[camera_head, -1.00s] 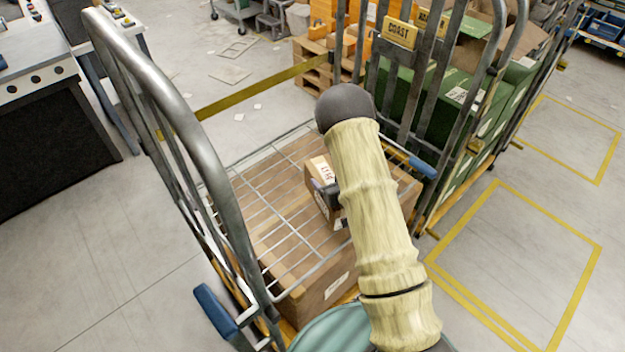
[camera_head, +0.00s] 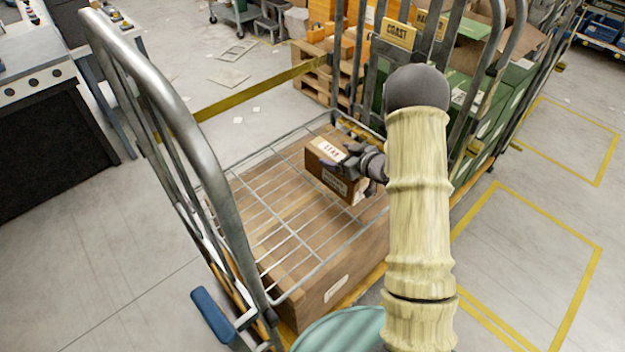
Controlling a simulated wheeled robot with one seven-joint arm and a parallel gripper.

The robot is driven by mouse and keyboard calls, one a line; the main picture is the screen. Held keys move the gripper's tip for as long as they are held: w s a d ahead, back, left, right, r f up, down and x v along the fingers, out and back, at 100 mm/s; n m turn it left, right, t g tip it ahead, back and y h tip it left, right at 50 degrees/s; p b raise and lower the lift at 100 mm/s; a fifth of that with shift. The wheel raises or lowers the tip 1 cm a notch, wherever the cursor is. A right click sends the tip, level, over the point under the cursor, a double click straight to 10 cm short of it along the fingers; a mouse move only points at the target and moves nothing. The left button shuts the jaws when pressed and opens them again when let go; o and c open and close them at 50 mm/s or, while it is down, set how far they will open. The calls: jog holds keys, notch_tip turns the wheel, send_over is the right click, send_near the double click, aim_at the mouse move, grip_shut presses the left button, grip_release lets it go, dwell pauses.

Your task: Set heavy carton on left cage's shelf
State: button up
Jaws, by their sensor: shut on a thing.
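The small brown carton (camera_head: 322,176) with a white label is over the back right part of the left cage's wire shelf (camera_head: 291,233). The left cage (camera_head: 170,105) has grey tube sides. My arm hides part of its right side.
A large brown carton (camera_head: 335,268) lies below the wire shelf. Another cage with green boxes and a COAST sign (camera_head: 398,33) stands behind right. The shelf's left and front are bare.

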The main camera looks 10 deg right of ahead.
jog(key=shift+f+p, duration=0.3)
jog(key=shift+f, duration=2.5)
